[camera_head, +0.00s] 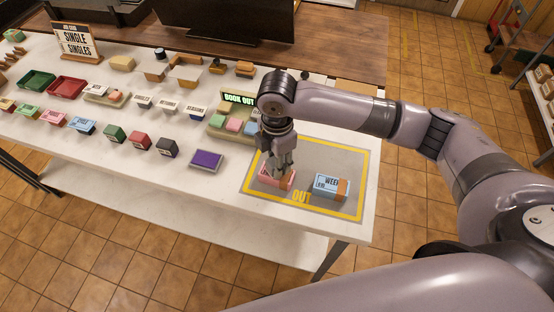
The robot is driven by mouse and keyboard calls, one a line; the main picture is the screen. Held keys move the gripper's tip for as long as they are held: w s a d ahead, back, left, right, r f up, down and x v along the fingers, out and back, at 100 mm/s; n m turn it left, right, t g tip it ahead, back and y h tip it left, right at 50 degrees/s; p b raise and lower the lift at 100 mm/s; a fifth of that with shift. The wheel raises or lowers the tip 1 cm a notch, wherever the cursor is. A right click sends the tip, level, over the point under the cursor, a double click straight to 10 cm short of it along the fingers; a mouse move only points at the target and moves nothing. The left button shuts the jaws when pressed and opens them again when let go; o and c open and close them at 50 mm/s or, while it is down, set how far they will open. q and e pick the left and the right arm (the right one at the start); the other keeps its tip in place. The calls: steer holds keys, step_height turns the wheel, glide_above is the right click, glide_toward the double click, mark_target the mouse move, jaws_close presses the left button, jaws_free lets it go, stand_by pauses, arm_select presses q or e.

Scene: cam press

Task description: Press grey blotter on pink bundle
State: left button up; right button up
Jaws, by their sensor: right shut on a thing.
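The pink bundle (268,182) lies on the grey mat with a yellow border (317,147), left of a blue bundle. My right gripper (283,168) points down directly over the pink bundle and hides much of its top. It is shut on what looks like the grey blotter, which is small and mostly hidden by the fingers. I cannot tell whether it touches the bundle. My left gripper is not in view.
The blue bundle (326,186) lies close on the right. A purple pad (207,160) is left of the mat. A "BOOK OUT" stand (239,99) with coloured blocks is behind. Trays, stamps and blocks fill the table's left. The white table's front edge is near the mat.

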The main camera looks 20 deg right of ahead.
steer(key=shift+f, duration=0.15)
stand_by(0.5)
steer(key=shift+f, duration=0.35)
stand_by(0.3)
steer(key=shift+s+f+p, duration=0.1)
steer(key=shift+f+p, duration=0.05)
steer(key=shift+p, duration=0.2)
stand_by(2.0)
step_height(320, 180, up, 7)
steer(key=p, duration=0.8)
stand_by(0.6)
